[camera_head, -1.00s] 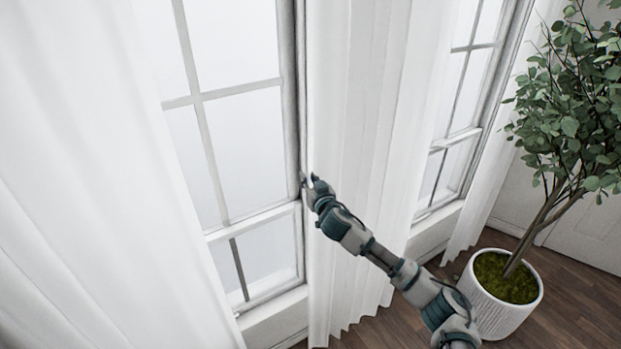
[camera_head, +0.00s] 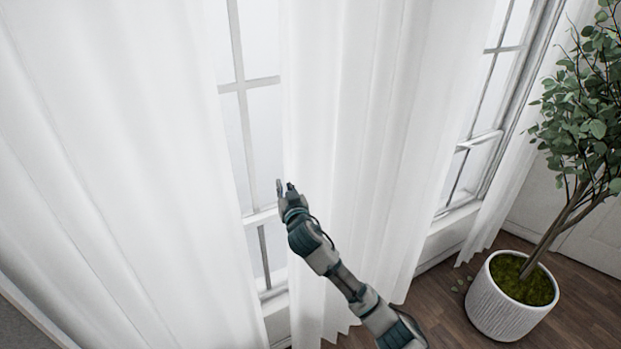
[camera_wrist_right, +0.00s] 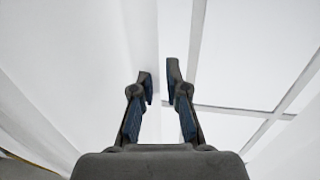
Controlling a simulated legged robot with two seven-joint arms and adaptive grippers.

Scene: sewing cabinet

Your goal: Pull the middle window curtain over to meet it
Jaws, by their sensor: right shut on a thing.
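The middle white curtain (camera_head: 365,130) hangs in folds between two windows in the head view. My right gripper (camera_head: 285,187) is at its left edge, partway up, and is shut on that edge. In the right wrist view the two fingers of my right gripper (camera_wrist_right: 161,82) stand close together, with white cloth between and to their left. The left white curtain (camera_head: 120,180) covers the left side of the head view. A narrow strip of window (camera_head: 262,130) shows between the two curtains, so their edges are apart. My left gripper is not in view.
A leafy plant in a white ribbed pot (camera_head: 507,310) stands on the wooden floor at the right. Another window (camera_head: 485,120) and a further curtain (camera_head: 520,160) are beyond the middle curtain. The window sill (camera_head: 275,305) shows low in the gap.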

